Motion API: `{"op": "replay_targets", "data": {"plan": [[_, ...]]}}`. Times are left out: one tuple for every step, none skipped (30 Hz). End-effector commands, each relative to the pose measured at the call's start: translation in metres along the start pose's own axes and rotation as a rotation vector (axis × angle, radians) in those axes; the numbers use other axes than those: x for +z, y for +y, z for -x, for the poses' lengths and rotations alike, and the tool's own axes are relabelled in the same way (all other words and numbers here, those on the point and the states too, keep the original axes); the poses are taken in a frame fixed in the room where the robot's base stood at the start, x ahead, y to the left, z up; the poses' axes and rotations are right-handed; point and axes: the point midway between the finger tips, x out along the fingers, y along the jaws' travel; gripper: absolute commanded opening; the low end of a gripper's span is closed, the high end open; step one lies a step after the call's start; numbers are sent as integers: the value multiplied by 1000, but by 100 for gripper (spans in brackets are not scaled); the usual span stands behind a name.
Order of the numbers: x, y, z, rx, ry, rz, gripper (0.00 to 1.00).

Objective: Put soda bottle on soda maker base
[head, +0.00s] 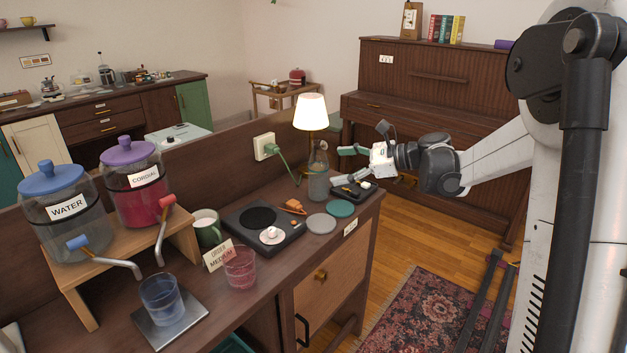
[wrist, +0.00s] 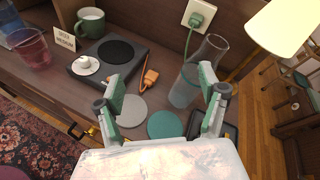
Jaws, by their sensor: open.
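The soda bottle (head: 318,184) is clear glass with a narrow neck and bluish liquid, upright on the wooden counter below the lamp. In the wrist view, the bottle (wrist: 185,90) is ahead of my gripper, close to the line of the right finger. My gripper (head: 346,164) is open and empty, just right of the bottle in the head view. Its green-padded fingers (wrist: 164,95) are spread. A low dark unit (head: 349,191) lies right of the bottle; I cannot tell whether it is the soda maker base. In the wrist view, my right finger partly hides this unit (wrist: 231,133).
A grey coaster (head: 320,223) and a green coaster (head: 339,208) lie near the bottle. The lit lamp (head: 310,113) and green-corded outlet (head: 264,146) are behind. Glasses and dispensers stand left.

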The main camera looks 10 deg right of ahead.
Motion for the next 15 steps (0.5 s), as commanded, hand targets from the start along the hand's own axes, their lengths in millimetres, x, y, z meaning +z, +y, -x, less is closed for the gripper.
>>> {"op": "replay_targets", "data": {"plan": [[-19, -8, -1, -13, -33, -47, 73], [-26, -13, -1, -18, -55, -77, 73], [-36, -19, -1, -23, -86, -116, 73], [-44, -23, 0, -28, -109, -145, 73], [-51, -27, 1, -33, -132, -174, 73], [-61, -31, 2, -36, -162, -210, 73], [-68, -35, 3, -38, -183, -236, 73], [-75, -38, 4, -40, -203, -259, 73], [-83, -41, 6, -43, -229, -288, 73], [-89, -43, 7, -43, -245, -308, 73], [-93, -44, 8, -43, -261, -324, 73], [-99, -47, 9, -43, -280, -345, 73], [-102, -48, 10, -44, -291, -356, 73], [-105, -49, 11, -44, -300, -368, 73], [-108, -50, 12, -43, -312, -379, 73]]}}
